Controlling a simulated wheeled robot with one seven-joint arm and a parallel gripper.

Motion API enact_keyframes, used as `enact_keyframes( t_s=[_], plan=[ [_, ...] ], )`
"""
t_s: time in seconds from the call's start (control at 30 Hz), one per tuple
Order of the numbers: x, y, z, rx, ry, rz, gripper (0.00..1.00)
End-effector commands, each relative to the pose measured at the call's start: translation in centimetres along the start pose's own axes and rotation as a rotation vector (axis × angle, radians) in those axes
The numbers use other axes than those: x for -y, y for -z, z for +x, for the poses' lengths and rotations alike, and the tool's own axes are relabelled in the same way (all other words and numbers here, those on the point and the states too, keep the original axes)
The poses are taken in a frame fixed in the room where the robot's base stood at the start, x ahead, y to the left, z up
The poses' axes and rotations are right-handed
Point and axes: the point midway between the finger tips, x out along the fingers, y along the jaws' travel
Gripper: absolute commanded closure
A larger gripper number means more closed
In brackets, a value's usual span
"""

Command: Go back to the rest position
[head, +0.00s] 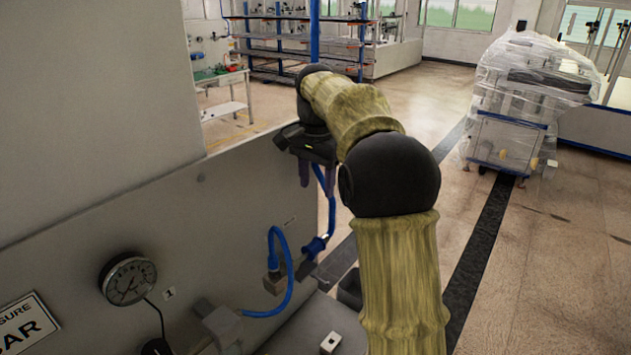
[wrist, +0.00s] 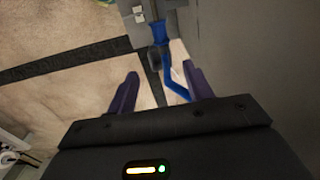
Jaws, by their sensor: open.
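My gripper (head: 318,174) hangs at the end of my arm, in front of the grey panel (head: 225,225), with its fingers pointing down. In the wrist view my gripper (wrist: 160,88) shows two dark purple fingers spread apart with nothing held between them. A blue hose with a blue connector (head: 315,245) is on the panel's right part, below my gripper. In the wrist view the blue hose (wrist: 176,88) runs just beyond the fingers; I cannot tell how near it is. A second blue hose (head: 288,275) loops lower on the panel.
A pressure gauge (head: 128,280) and a sign (head: 25,325) are on the panel at left. A grey ledge (head: 305,325) runs along its foot. A plastic-wrapped cart (head: 515,110) stands on the open floor at right. Shelving (head: 290,45) stands at the back.

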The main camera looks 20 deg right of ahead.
Motion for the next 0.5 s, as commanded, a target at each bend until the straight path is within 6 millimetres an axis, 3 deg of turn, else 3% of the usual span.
enact_keyframes(
  t_s=[0.27, 0.5],
  plan=[
    [-0.1, -0.1, 0.5, -0.002, 0.002, -0.015, 0.49],
    [-1.1, -2.2, 4.5, -0.025, 0.024, -0.172, 0.49]
  ],
)
